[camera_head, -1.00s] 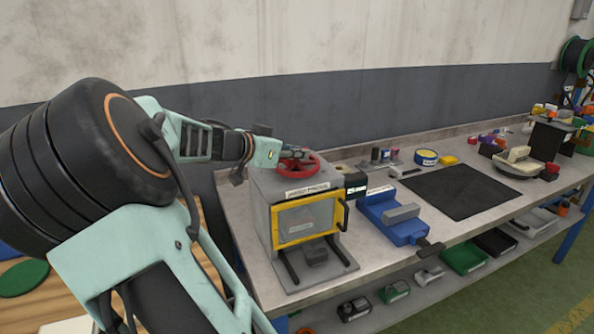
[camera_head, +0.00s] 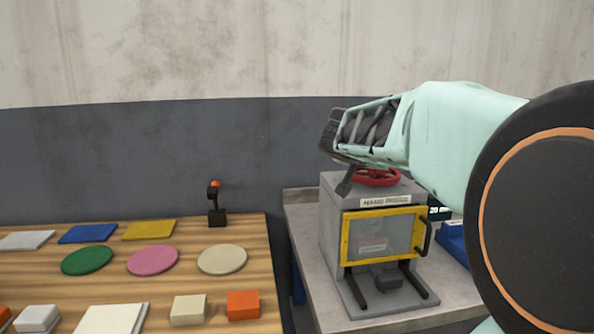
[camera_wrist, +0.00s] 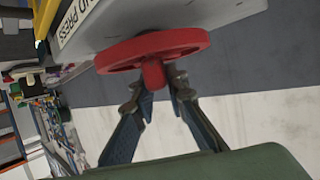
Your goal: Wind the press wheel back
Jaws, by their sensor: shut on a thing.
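The red press wheel (camera_head: 377,178) lies on top of the grey hand press (camera_head: 333,228), which has a yellow-framed clear door (camera_head: 347,240). My arm hides part of the wheel in the head view. In the wrist view the wheel's rim (camera_wrist: 185,42) and its red handle peg (camera_wrist: 153,74) are close up. My gripper (camera_wrist: 155,82) has its two fingers on either side of this peg and is shut on it.
The press stands on a grey bench (camera_head: 300,215) against the wall. A blue vise (camera_head: 453,240) is partly hidden behind my arm. To the left is a wooden table (camera_head: 200,280) with coloured discs, plates, blocks and a small black joystick (camera_head: 216,207).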

